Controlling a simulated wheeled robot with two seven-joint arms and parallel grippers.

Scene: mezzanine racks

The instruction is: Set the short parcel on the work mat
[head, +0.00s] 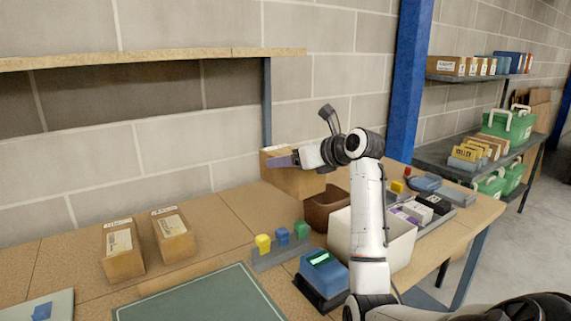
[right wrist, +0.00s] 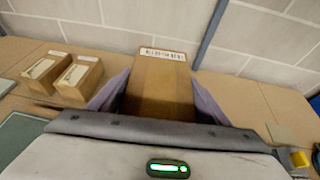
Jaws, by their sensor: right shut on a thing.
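My right gripper (head: 285,161) is shut on a cardboard parcel (head: 291,180) with a white label, near the back wall. In the right wrist view this parcel (right wrist: 160,88) sits between the two fingers. I cannot tell whether it touches the table. Two other labelled parcels stand at the left of the table: one (head: 122,262) and, to its right, another (head: 174,246). The green work mat (head: 205,297) lies at the front, bare where it shows; its edge also shows in the right wrist view (right wrist: 18,143). My left gripper is not in view.
A holder (head: 280,256) with yellow, blue and green pieces and a blue device (head: 323,272) stand right of the mat. A brown bin (head: 322,213) and white bin (head: 401,246) are near my right arm. A shelf (head: 150,57) hangs above the table.

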